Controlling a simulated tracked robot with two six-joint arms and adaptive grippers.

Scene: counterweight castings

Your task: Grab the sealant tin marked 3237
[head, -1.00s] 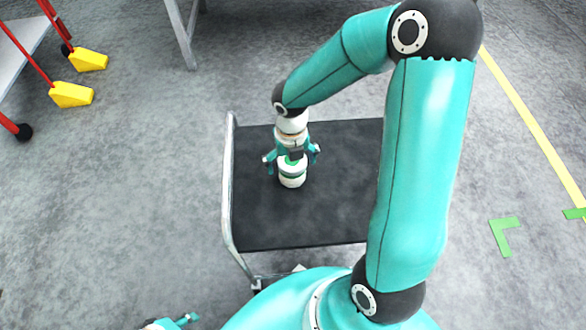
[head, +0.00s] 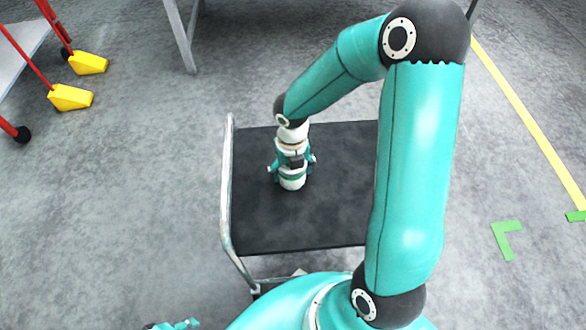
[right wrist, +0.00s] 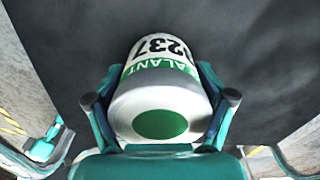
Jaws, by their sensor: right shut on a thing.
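The sealant tin (head: 292,184) is white with a green band and stands on the black deck of a cart. In the right wrist view the tin (right wrist: 160,82) shows a green disc on its pale top, the letters "ALANT" and digits ending in "237"; the first digit is partly cut off. My right gripper (head: 291,168) is down around the tin from above, shut on it, with a finger on each side. My left gripper (head: 178,324) shows only in part at the bottom edge of the head view, and its opening is unclear.
The cart deck (head: 270,225) is otherwise bare where visible; my right arm hides its right side. A metal rail (head: 226,190) runs along its left edge. Yellow-footed red posts (head: 70,97) and a grey table leg (head: 181,35) stand farther off.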

